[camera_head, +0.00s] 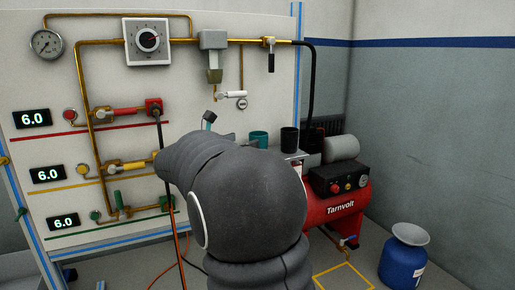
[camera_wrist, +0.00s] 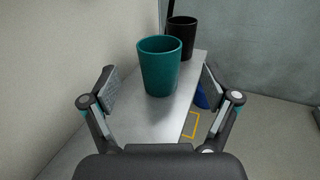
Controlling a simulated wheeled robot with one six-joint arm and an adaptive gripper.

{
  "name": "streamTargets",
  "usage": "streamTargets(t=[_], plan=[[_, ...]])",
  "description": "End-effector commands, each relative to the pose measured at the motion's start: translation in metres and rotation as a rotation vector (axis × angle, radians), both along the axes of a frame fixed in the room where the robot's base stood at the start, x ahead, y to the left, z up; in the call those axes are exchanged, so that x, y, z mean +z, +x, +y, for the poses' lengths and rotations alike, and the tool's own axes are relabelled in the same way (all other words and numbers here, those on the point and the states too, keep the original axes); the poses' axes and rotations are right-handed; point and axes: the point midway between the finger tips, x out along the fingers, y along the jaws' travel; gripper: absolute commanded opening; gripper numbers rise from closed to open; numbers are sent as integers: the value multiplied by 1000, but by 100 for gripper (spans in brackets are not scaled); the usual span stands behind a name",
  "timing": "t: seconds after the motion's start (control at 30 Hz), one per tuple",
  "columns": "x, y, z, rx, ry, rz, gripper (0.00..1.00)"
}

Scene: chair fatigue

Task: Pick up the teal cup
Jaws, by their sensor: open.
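The teal cup (camera_wrist: 160,68) stands upright on a narrow grey shelf (camera_wrist: 140,125) in the wrist view. In the head view the teal cup (camera_head: 259,139) shows just past my dark arm, which hides the shelf beneath it. My gripper (camera_wrist: 158,87) is open, with one finger on each side of the picture. The cup appears between and a little beyond the fingertips, and neither finger visibly touches it. In the head view my arm covers most of the gripper.
A black cup (camera_wrist: 181,38) stands close behind the teal cup; it also shows in the head view (camera_head: 289,140). A pale wall runs along the shelf's left. A red compressor (camera_head: 335,190) and a blue container (camera_head: 403,258) stand at the right.

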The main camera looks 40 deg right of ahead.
Motion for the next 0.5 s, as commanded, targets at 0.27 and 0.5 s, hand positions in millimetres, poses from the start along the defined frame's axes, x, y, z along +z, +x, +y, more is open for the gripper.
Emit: streamTargets(t=[0.27,0.5], plan=[[0,3,-21,1,0,0,87],[-1,7,-43,-2,2,1,87]])
